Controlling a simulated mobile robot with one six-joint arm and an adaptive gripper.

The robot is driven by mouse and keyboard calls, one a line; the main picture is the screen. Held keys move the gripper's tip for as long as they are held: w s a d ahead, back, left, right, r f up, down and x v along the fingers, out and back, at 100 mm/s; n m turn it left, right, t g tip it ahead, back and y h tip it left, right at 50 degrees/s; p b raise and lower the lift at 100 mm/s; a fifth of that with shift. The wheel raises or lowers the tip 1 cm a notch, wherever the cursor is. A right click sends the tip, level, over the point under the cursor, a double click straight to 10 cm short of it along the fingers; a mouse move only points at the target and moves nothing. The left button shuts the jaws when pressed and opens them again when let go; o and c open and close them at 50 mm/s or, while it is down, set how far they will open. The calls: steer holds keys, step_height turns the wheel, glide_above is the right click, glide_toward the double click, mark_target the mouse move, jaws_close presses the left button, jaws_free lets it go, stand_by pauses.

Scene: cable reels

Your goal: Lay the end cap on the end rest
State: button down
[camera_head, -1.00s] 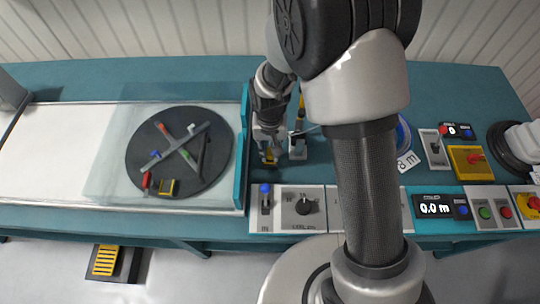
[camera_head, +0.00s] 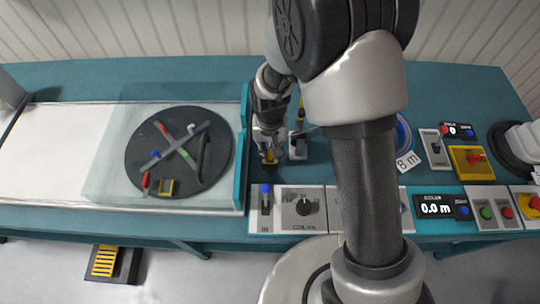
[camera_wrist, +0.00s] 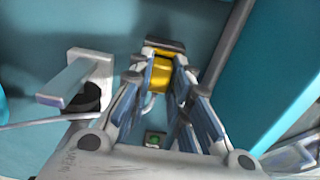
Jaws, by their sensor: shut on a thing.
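My gripper (camera_wrist: 160,66) points down at the bench, just right of the clear-covered turntable area. Its fingers are shut on a yellow piece (camera_wrist: 160,73), which looks like the end cap. A little of the yellow also shows at the fingertips in the head view (camera_head: 270,156). A white bracket (camera_wrist: 92,68) with a black round part stands close to the left of the fingers in the wrist view, apart from them. I cannot tell whether it is the end rest. A small green-topped part (camera_wrist: 155,140) shows between the finger links.
A dark turntable (camera_head: 140,170) with coloured-tipped arms lies to the left under a clear cover. A teal upright edge (camera_wrist: 258,80) stands close to the right of the fingers in the wrist view. Control panels (camera_head: 305,206) line the bench front. A pale cable (camera_wrist: 30,123) runs in from the left.

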steer(key=shift+f, duration=0.1)
steer(key=c, duration=1.4)
jaws_free()
steer(key=o, duration=0.3)
steer(key=shift+r, duration=0.2)
steer(key=shift+r+p, duration=0.8)
steer(key=shift+r, duration=0.2)
